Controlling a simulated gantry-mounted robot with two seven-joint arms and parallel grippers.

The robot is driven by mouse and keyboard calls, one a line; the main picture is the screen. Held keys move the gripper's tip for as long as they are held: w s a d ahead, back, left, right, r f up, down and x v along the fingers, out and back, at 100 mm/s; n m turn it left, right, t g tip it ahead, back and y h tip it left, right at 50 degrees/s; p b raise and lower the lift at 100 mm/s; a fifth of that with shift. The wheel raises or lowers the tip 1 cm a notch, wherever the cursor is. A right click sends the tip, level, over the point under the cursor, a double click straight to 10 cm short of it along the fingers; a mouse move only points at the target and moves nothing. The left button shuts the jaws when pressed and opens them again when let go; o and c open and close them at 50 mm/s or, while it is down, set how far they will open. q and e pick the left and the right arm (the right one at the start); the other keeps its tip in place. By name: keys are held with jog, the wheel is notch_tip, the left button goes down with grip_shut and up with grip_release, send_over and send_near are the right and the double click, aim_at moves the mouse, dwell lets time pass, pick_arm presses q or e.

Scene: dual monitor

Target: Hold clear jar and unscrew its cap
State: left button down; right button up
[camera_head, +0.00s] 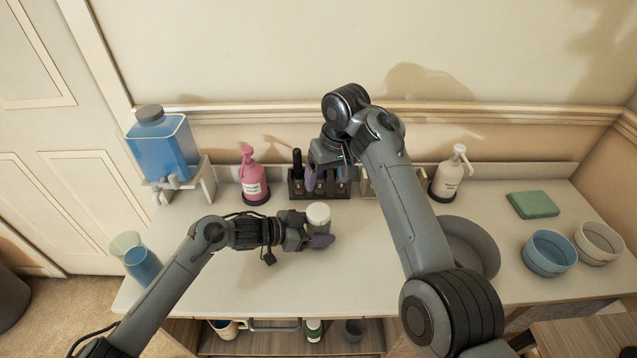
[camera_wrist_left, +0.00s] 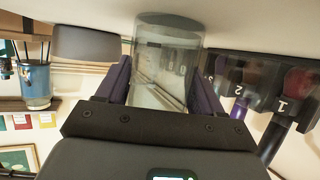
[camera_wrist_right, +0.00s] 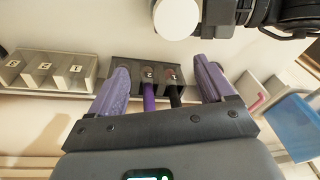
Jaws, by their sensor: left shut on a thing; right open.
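The clear jar (camera_head: 318,228) stands upright on the white table with a whitish cap (camera_head: 318,212) on top. My left gripper (camera_head: 313,238) is shut around the jar's side. In the left wrist view the clear jar (camera_wrist_left: 165,60) sits between the purple fingers; its cap cannot be made out there. My right gripper (camera_head: 325,168) is open and empty, raised behind the jar near the bottle rack. In the right wrist view the cap (camera_wrist_right: 176,18) shows at the top edge, beyond the open purple fingers (camera_wrist_right: 160,75).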

aim_at(318, 211)
jog(key=m, duration=0.2)
jog(key=s+m, duration=0.1)
jog(key=m, duration=0.1)
jog(key=a+m, duration=0.1)
jog(key=m, duration=0.1)
jog(key=shift+s+a+r+m+g+h, duration=0.1)
jog(key=shift+s+r+m+g+h, duration=0.2)
jog(key=shift+s+r+h, duration=0.1)
jog(key=m, duration=0.1)
jog(key=s+m, duration=0.1)
jog(key=m, duration=0.2)
jog(key=shift+s+a+r+m+h, duration=0.15)
jog(key=shift+a+r+m+h, duration=0.05)
jog(key=shift+a+m+h, duration=0.15)
jog(key=shift+s+a+m+g, duration=0.15)
jog(key=shift+s+m+g, duration=0.2)
jog(key=shift+m, duration=0.6)
jog(key=shift+f, duration=3.85)
